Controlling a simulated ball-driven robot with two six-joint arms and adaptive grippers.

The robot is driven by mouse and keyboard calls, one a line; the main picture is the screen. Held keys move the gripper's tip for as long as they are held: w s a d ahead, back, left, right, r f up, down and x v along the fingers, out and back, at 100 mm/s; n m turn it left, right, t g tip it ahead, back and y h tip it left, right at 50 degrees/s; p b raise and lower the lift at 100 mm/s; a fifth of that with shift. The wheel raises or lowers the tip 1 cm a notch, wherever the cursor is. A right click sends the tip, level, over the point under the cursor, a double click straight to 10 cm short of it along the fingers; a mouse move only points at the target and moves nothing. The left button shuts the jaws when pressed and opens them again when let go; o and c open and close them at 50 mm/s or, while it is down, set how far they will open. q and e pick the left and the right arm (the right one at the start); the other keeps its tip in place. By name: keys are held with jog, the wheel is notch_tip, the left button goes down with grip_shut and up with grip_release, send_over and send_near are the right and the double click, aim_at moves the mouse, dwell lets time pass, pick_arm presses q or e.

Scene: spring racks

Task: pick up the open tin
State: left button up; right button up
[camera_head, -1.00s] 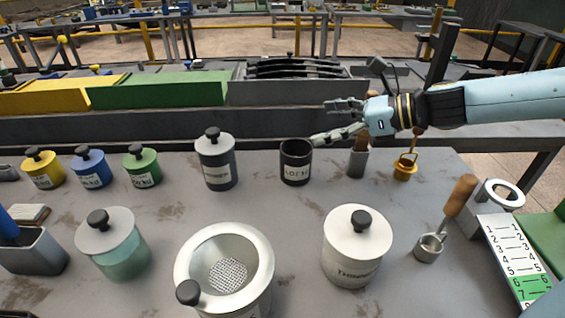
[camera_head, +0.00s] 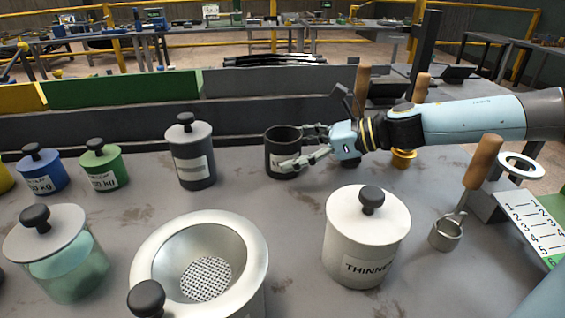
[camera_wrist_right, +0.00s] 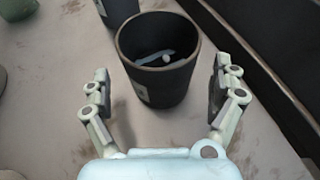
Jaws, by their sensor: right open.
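The open tin (camera_head: 283,157) is a dark, lidless cylinder with a pale label, standing upright on the grey bench in the head view. My right gripper (camera_head: 303,148) comes in from the right with its fingers at the tin's right side; one finger passes in front of the tin. In the right wrist view the tin (camera_wrist_right: 157,70) stands just ahead, between the spread fingers of my right gripper (camera_wrist_right: 160,90), with gaps on both sides. A little pale residue shows inside it. My left gripper is not in view.
A lidded dark grey tin (camera_head: 193,158) stands left of the open tin. A white THINNER tin (camera_head: 364,245) and a metal strainer pot (camera_head: 150,250) stand in front. A wooden-handled ladle (camera_head: 482,163) is at the right. A low dark wall (camera_head: 90,133) runs behind.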

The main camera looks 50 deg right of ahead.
aim_at(272, 155)
jog(key=shift+w+a+f, duration=0.1)
jog(key=shift+w+f, duration=0.05)
jog(key=b+x, duration=0.2)
jog(key=x, duration=0.2)
jog(key=shift+w+b, duration=0.15)
jog(key=shift+b, duration=0.25)
jog(key=shift+w+a+f, duration=0.1)
jog(key=shift+w+a, duration=0.25)
jog(key=shift+w, duration=0.1)
jog(key=c, duration=1.5)
